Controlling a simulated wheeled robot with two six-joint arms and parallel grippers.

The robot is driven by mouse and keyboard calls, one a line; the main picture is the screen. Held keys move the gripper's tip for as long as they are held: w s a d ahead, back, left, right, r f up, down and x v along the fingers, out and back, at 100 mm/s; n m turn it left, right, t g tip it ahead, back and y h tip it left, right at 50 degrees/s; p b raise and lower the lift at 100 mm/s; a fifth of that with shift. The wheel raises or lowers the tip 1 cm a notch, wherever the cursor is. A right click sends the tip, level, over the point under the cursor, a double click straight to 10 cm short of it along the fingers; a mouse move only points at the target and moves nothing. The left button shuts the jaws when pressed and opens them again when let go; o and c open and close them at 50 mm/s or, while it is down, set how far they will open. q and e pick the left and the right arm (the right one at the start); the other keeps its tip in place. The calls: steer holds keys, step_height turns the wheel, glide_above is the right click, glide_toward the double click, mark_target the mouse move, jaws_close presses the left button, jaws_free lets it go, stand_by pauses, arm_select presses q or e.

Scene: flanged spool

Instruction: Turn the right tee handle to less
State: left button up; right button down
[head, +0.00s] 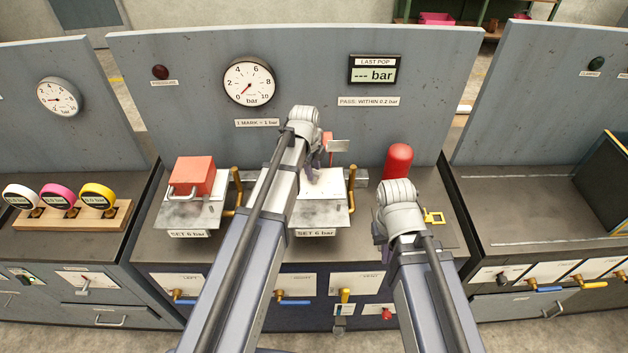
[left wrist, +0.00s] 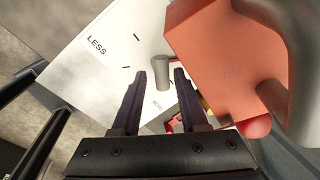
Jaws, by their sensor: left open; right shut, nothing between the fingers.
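The white right-hand plate (head: 322,188) is partly hidden by my left arm in the head view. In the left wrist view the plate (left wrist: 95,60) reads LESS at its upper left, with short dark tick marks. A grey round peg, which looks like the tee handle (left wrist: 162,72), stands on it. My left gripper (left wrist: 161,78) is open, its two fingers pointing at the peg, one on either side in the picture; contact cannot be told. In the head view my left gripper (head: 311,172) is over the plate. My right gripper (head: 380,232) is shut, its fingertips mostly hidden.
An orange-red block with a grey handle (left wrist: 215,60) is close right of my left fingers. The left station has a similar red block (head: 192,175). A red cylinder (head: 398,160) and yellow bracket (head: 433,217) are near my right arm. The gauge (head: 249,82) is behind.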

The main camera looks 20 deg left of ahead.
arm_select(q)
steer(key=shift+w+f+b, duration=0.15)
steer(key=shift+f+b, duration=0.3)
steer(key=shift+f, duration=0.25)
steer(key=shift+w+f+b, duration=0.15)
steer(key=shift+f+b, duration=0.3)
steer(key=shift+f, duration=0.25)
arm_select(e)
step_height(320, 180, down, 3)
steer(key=shift+r, duration=0.15)
arm_select(q)
steer(key=shift+c, duration=0.3)
jaws_close()
